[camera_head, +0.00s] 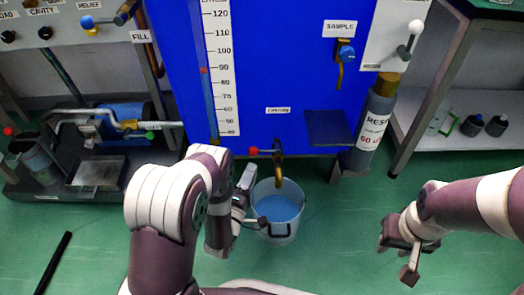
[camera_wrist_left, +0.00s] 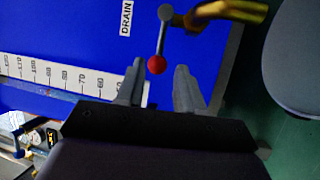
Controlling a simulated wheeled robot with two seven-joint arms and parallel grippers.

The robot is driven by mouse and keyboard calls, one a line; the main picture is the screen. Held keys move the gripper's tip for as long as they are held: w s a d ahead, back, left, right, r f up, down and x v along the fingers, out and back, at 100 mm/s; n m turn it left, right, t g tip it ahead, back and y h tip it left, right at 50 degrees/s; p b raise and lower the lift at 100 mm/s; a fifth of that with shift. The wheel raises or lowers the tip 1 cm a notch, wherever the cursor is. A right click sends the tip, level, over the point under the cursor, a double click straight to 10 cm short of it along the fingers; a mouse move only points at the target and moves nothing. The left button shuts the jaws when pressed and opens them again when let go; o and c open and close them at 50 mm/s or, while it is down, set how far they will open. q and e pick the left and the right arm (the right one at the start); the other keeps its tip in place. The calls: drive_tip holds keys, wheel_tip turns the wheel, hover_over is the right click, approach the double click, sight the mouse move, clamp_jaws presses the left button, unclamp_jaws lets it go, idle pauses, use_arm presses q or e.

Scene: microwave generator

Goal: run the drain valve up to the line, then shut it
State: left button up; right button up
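The drain valve (camera_head: 278,165) is a brass spout low on the blue tank, with a lever ending in a red knob (camera_head: 253,151) that points left. In the left wrist view, the red knob (camera_wrist_left: 156,64) sits just beyond and between my left gripper's (camera_wrist_left: 160,75) spread fingertips, with no visible grip on it. My left gripper (camera_head: 248,175) is below the knob in the head view. A clear bucket (camera_head: 290,233) holding blue liquid stands under the spout. A scale (camera_head: 219,65) has a red mark (camera_head: 203,70) near 90. My right gripper (camera_head: 397,262) looks open and empty.
A sample valve (camera_head: 345,52) and a dark shelf (camera_head: 328,128) are on the tank's right side. A grey cylinder (camera_head: 370,130) stands beside it. Equipment on a dark base (camera_head: 50,180) is at left. Green floor is clear between the bucket and my right gripper.

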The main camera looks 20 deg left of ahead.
sight(262, 150)
use_arm(q)
drive_tip(key=b+x, duration=0.3)
drive_tip(key=x, duration=0.5)
drive_tip(key=shift+w+d+r+b, duration=0.1)
drive_tip(key=shift+w+b, duration=0.2)
drive_tip(key=shift+w, duration=0.1)
clamp_jaws()
